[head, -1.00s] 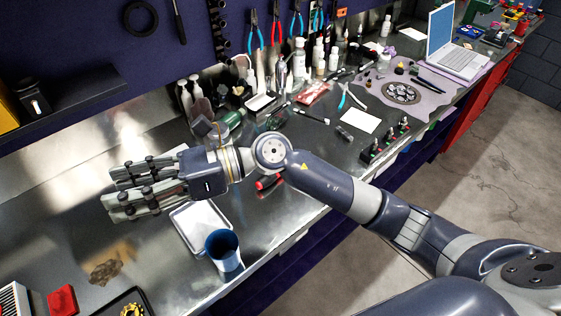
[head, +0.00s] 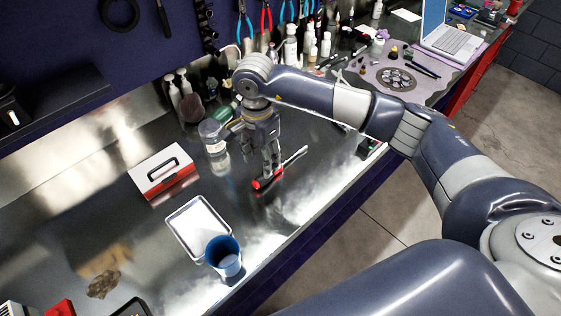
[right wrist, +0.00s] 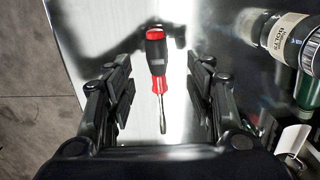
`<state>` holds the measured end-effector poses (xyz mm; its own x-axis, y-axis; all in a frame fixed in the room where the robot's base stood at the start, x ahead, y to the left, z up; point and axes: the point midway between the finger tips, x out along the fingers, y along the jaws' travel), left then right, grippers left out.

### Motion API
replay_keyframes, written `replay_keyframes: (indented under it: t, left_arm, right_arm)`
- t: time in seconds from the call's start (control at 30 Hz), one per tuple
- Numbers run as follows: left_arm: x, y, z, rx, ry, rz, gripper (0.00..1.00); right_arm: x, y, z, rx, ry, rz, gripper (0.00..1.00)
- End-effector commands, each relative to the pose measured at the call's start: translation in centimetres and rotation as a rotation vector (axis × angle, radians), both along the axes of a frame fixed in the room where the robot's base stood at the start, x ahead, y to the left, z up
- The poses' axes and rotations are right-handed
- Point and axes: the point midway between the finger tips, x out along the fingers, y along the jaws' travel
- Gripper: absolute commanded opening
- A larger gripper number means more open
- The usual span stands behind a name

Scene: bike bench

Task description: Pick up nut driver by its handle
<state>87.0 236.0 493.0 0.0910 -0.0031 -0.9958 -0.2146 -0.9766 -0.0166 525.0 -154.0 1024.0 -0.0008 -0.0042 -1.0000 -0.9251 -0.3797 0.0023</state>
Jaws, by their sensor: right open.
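The nut driver (head: 262,184) lies on the metal bench top, with a red and black handle and a thin metal shaft pointing to the upper right. In the right wrist view the nut driver (right wrist: 157,62) lies between the two finger sets, handle end away from the palm and shaft toward it. My right gripper (head: 271,166) points down over the nut driver near its handle. It also shows in the right wrist view (right wrist: 160,92), open, with gaps on both sides of the tool. Whether the fingertips touch the bench is unclear. My left gripper is not in view.
A labelled clear jar (head: 213,142) stands close left of my right gripper; it shows in the wrist view (right wrist: 288,32). A red and white box (head: 163,172), a white tray (head: 174,225) and a blue cup (head: 224,256) stand to the left. Bottles and tools crowd the back.

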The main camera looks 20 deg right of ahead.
Motion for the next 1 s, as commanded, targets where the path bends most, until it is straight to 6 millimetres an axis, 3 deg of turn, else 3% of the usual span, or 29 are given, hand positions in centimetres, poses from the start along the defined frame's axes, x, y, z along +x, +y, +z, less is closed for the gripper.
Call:
replay_keyframes:
  t: [0.33, 0.63, 0.93, 1.0]
  left_arm:
    - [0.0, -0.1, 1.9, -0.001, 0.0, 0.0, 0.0]
    - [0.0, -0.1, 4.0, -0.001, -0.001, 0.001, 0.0]
    - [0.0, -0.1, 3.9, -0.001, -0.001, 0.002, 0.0]
    - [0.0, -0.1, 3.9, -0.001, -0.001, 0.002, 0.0]
  right_arm:
    - [-0.2, 0.0, -2.6, 0.003, 0.002, 0.0, 0.5]
    - [-0.5, -0.3, -6.3, 0.003, 0.002, -0.002, 0.5]
    - [-0.4, -0.3, -7.0, 0.004, -0.002, 0.0, 0.5]
    - [-0.4, -0.3, -7.0, 0.004, -0.002, 0.0, 0.36]
